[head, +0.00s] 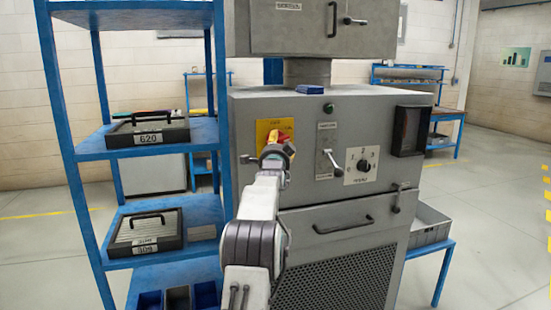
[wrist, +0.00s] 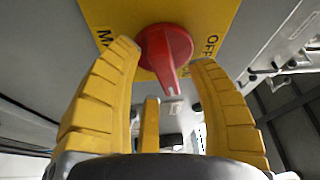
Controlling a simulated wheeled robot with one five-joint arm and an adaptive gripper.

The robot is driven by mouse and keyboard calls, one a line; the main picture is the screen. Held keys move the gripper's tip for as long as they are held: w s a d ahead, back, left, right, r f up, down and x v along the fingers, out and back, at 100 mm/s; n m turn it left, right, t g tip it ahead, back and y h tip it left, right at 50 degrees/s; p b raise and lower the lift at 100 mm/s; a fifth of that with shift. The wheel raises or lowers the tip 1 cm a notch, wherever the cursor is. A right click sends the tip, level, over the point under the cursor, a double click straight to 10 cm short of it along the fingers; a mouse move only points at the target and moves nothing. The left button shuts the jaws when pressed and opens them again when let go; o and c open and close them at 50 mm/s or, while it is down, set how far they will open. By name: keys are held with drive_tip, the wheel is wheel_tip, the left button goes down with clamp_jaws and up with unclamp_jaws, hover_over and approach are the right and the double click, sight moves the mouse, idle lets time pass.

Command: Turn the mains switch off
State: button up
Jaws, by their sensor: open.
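The mains switch is a red rotary knob (wrist: 166,50) on a yellow plate (wrist: 205,14) in the wrist view. Part of the word OFF shows on the plate's right side. The knob's handle points down and slightly right in that view. My gripper (wrist: 168,62) is open, with one yellow finger on each side of the knob; I cannot tell whether either touches it. In the head view the yellow plate (head: 268,128) is on the front of the grey machine, and my gripper (head: 277,152) is in front of it, hiding most of the knob.
The grey machine (head: 330,107) also carries a small lever (head: 328,158), a numbered dial (head: 362,165) and a green button (head: 328,107). A blue shelf (head: 145,147) with lidded boxes stands close on the left. Open floor lies to the right.

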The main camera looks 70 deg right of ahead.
drive_tip(key=v, duration=1.1)
idle(0.6)
